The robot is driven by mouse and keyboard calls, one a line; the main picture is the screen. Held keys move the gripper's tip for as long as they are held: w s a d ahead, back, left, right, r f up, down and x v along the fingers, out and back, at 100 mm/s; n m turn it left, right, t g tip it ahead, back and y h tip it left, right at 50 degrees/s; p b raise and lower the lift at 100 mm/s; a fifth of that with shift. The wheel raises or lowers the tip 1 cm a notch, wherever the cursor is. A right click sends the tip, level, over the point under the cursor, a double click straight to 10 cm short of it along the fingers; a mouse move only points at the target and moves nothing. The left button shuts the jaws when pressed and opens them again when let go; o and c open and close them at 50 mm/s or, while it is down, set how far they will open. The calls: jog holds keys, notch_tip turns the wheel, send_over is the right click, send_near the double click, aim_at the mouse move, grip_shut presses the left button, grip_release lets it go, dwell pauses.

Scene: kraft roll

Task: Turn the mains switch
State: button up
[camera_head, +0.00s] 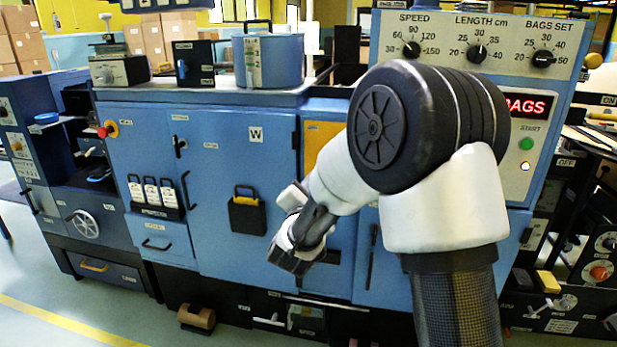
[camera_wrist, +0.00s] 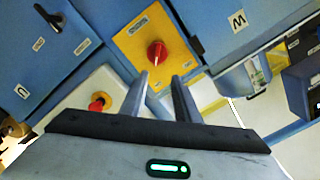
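The switch is a red knob (camera_wrist: 157,52) on a yellow panel (camera_wrist: 133,37) in the wrist view. The small labels on that panel are too blurred to read. In the head view the yellow panel (camera_head: 318,133) shows only partly, and my arm hides the knob. My gripper (camera_wrist: 160,78) is open, with a clear gap between its two fingers and nothing in it. In the wrist view the knob lies just beyond the fingertips, in line with the gap, apparently apart from them. In the head view my gripper (camera_head: 288,262) is dark and hangs low before the blue cabinet.
A second red knob on a yellow base (camera_wrist: 100,102) sits left of the fingers in the wrist view. The blue W door (camera_head: 240,190) carries a black-and-yellow holder (camera_head: 246,212). A dial panel (camera_head: 480,45) stands upper right. A blue canister (camera_head: 268,60) stands on the counter.

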jog(key=x, duration=1.7)
jog(key=shift+d+f+m+h+b, duration=0.2)
jog(key=shift+d+m+h+b, duration=0.1)
jog(key=shift+d+h+b, duration=0.15)
grip_shut()
